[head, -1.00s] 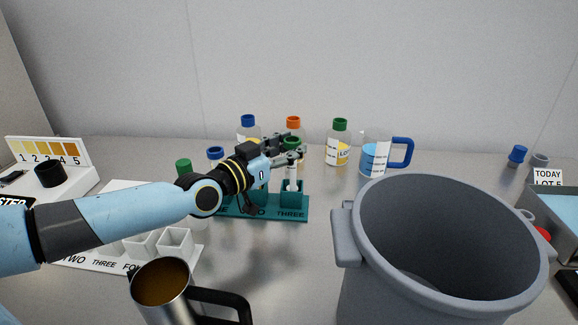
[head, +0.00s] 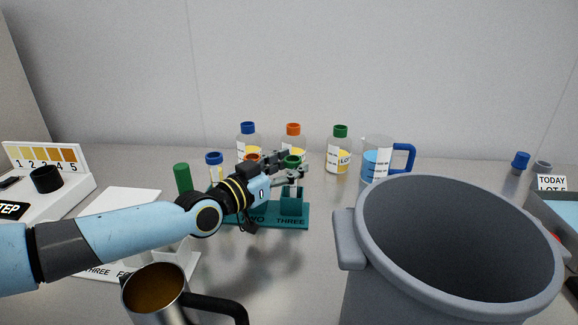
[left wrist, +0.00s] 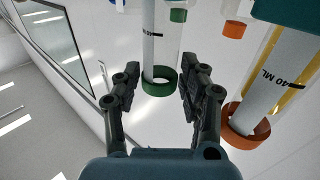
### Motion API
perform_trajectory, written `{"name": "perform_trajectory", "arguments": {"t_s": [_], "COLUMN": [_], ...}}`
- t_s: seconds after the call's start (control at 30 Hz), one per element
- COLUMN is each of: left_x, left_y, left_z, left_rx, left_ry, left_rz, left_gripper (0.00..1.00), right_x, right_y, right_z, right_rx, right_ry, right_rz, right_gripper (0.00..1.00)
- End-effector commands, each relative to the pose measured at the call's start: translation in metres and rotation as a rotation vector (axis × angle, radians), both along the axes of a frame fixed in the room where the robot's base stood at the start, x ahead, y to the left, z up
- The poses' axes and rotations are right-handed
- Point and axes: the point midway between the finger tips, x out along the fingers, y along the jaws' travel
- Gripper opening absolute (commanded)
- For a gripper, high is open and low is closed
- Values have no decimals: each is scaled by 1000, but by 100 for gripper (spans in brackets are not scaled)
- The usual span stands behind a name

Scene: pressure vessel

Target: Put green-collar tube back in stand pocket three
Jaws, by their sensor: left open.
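The green-collar tube (head: 292,161) stands upright at pocket three (head: 291,205) of the teal stand (head: 272,226), its lower part hidden by the pocket wall. My left gripper (head: 290,169) is around its upper part. In the left wrist view the tube's green collar (left wrist: 159,83) lies between the two fingers of my left gripper (left wrist: 153,90), with gaps beside it, so the jaws are open. An orange-collar tube (left wrist: 247,125) is right of the fingers there; its collar (head: 252,158) shows behind my wrist in the head view. My right gripper is out of view.
A large grey vessel (head: 350,238) fills the right foreground. A metal mug (head: 155,290) stands front left. Capped bottles (head: 339,150) and a blue-handled jug (head: 376,158) stand behind the stand. A white tray (head: 120,203) lies under my left arm.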

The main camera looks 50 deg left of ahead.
Motion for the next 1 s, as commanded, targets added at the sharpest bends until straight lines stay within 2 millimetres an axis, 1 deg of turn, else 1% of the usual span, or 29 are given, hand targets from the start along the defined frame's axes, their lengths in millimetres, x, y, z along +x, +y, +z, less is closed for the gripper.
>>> {"name": "perform_trajectory", "arguments": {"t_s": [0.2, 0.3, 0.4, 0.57, 1.0], "left_x": [-39, -56, -68, -74, -74], "left_y": [-1, -1, -1, -1, -1], "left_z": [0, 0, -1, -1, -1], "left_rx": [1, 0, 1, 1, 0], "left_ry": [6, 5, 4, 1, 1], "left_rz": [-1, -1, -1, 0, 0], "left_gripper": [42, 42, 42, 42, 42], "right_x": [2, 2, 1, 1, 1], "right_y": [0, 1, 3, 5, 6], "right_z": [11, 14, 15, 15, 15], "right_rx": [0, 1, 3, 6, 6], "right_ry": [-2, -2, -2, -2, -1], "right_rz": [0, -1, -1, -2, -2], "right_gripper": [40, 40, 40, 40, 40]}}
